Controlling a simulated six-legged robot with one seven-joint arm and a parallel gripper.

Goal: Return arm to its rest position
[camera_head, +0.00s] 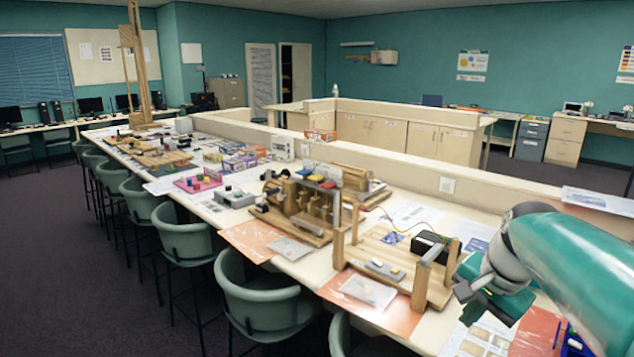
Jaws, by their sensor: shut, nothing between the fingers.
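My arm comes in from the right edge of the head view, teal with a grey and white joint. My gripper (478,303) is at the lower right, low over the near end of the long table (437,335). It is beside the right post of a wooden frame project (398,262); I cannot tell whether they touch. The gripper is dark green and small in the picture. It looks shut, with nothing seen in it. My arm hides part of the table behind it.
Wooden mechanisms (305,205), papers and small kits crowd the table. Green chairs (262,300) line its left side. A low cream partition (400,172) runs along its far side. Blue parts (574,343) lie at the lower right. Dark carpet (80,270) is open at the left.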

